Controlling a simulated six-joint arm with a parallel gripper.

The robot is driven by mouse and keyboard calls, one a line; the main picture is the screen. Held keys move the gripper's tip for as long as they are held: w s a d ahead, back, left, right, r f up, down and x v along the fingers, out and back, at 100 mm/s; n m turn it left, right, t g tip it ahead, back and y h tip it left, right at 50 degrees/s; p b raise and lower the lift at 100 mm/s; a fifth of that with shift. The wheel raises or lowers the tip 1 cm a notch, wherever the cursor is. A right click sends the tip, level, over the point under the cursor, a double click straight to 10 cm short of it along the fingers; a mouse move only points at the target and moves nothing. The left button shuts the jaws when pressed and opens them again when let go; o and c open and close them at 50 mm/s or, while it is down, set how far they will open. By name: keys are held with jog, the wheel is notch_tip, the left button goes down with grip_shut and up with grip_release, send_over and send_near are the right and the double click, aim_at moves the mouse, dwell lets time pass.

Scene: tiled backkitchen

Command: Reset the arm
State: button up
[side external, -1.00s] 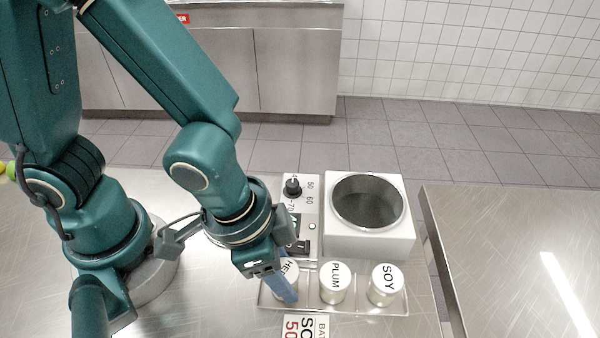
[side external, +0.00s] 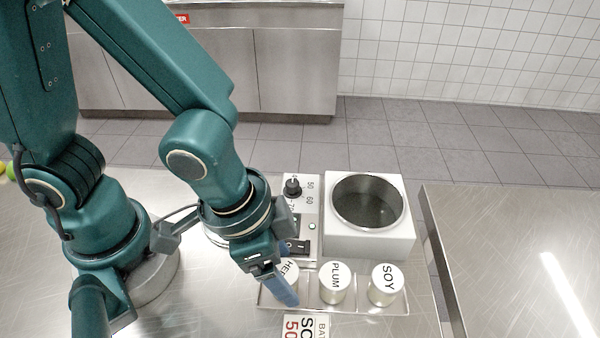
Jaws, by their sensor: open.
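My gripper (side external: 283,290) hangs at the left end of a small metal tray, its blue fingers pointing down in front of the jar labelled HE... (side external: 291,270). The fingers and wrist partly hide this jar and its label. The gripper is open; whether a finger touches the jar I cannot tell. A PLUM jar (side external: 335,283) and a SOY jar (side external: 386,284) stand upright in the tray (side external: 365,309) to the right.
A white bath unit (side external: 369,245) with a round, dark well stands behind the jars. Its control panel (side external: 312,210) with a knob and switch is close to my wrist. A SC... 50 card (side external: 305,327) lies in front. A gap separates a second steel table (side external: 520,260) at right.

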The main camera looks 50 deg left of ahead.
jog(key=shift+r, duration=2.9)
jog(key=w+a+r+n+t, duration=0.35)
jog(key=a+r+n, duration=0.2)
jog(key=a, duration=0.35)
jog(key=s+a+y, duration=0.1)
jog(key=s+a, duration=0.2)
jog(key=a, duration=0.2)
jog(key=shift+s+r, duration=0.35)
jog(key=shift+r, duration=0.05)
